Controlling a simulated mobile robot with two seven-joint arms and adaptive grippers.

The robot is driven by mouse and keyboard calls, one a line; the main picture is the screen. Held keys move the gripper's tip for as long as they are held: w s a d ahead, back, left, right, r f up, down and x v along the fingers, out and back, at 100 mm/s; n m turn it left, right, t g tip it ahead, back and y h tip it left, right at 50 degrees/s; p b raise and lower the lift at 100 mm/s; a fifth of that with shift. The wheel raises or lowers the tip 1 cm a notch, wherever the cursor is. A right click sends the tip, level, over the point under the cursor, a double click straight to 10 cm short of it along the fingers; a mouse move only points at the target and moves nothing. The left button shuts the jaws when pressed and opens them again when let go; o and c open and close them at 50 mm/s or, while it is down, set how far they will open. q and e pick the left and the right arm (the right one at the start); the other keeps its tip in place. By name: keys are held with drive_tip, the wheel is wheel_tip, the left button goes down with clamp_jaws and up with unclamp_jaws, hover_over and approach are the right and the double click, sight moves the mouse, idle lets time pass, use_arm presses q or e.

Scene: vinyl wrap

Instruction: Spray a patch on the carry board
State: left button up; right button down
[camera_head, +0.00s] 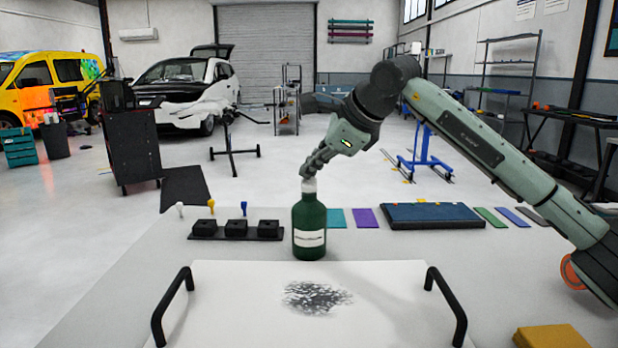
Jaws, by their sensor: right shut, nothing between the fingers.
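A dark green bottle (309,228) with a white label and a pale top stands upright just behind the carry board. The white carry board (225,305) lies on the table in front, with a black handle (172,306) at its left and another (447,303) at its right. A dark speckled patch (316,297) shows on the middle of the board. My right gripper (310,176) is shut, its fingers pointing down at the bottle's top; I cannot tell whether they touch it. Nothing shows between the fingers. My left gripper is out of view.
A black rack (236,230) with small colored items stands left of the bottle. Teal (336,218) and purple (364,218) squares, a dark blue pad (432,215) and colored strips lie to the right. A yellow block (551,336) is at the front right. The table's left side is clear.

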sight(311, 181)
drive_tip(key=shift+r+p, duration=1.9)
drive_tip(key=shift+r, duration=1.15)
